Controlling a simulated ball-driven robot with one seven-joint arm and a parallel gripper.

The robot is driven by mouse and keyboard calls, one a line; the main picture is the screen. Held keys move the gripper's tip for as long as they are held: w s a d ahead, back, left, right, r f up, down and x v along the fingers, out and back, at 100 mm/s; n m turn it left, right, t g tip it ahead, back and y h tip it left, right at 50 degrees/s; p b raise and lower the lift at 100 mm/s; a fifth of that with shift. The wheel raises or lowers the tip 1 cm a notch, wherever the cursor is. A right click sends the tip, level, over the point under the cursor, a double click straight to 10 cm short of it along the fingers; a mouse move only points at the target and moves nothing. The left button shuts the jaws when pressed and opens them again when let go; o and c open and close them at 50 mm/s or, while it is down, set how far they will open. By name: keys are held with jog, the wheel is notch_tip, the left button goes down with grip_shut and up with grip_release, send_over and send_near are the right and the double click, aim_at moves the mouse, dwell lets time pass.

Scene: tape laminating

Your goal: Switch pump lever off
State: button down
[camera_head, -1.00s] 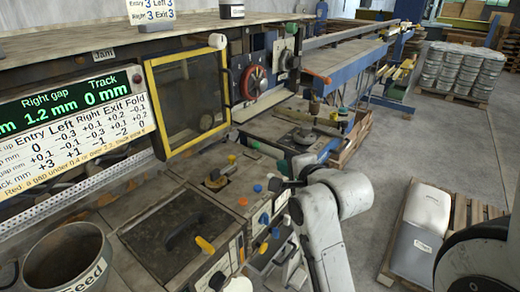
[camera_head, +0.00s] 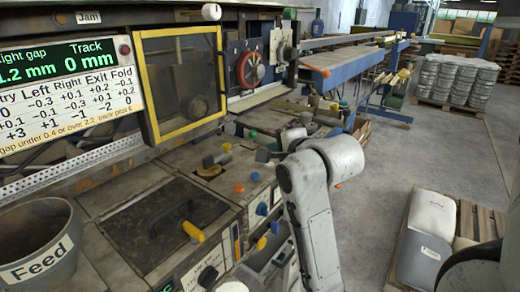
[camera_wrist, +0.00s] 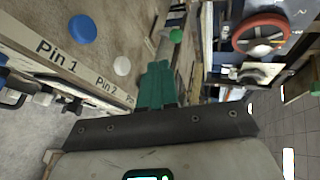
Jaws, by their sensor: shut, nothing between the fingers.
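No lever marked as the pump's can be read. A lever with a green ball end (camera_wrist: 176,36) stands just beyond my fingertips in the wrist view; I cannot tell whether they touch. My gripper (camera_wrist: 160,66) shows there as shut teal fingers with nothing between them; in the head view it is mostly hidden behind my arm. The head view shows a yellow-tipped handle (camera_head: 193,232) at the front panel's edge and a brass-coloured lever (camera_head: 211,165) on the deck behind. A green knob (camera_head: 252,134) shows further back.
A Feed bucket (camera_head: 38,245) stands at left, beside a dark hatch (camera_head: 150,225). A yellow-framed window (camera_head: 182,80) and a red handwheel (camera_head: 250,70) are behind. Pin 1 and Pin 2 labels (camera_wrist: 75,68) edge the deck.

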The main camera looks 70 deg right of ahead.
aim_at(255, 136)
jog(key=shift+w+d+f, duration=0.3)
jog(key=shift+f, duration=0.05)
jog(key=x, duration=0.4)
jog(key=shift+w+d, duration=0.25)
jog(key=shift+w, duration=0.05)
jog(key=shift+w+d+r, duration=0.2)
jog(key=shift+w+d, duration=0.2)
jog(key=shift+w, duration=0.05)
jog(key=shift+w+d+r, duration=0.2)
jog(key=shift+w+d, duration=0.2)
jog(key=shift+w, duration=0.05)
jog(key=shift+w+d, duration=0.35)
jog(key=shift+w, duration=0.15)
jog(key=shift+r+p, duration=0.15)
jog(key=shift+p, duration=0.25)
jog(key=shift+w+r+p, duration=0.1)
jog(key=shift+r+p, duration=0.1)
jog(key=shift+p, duration=0.45)
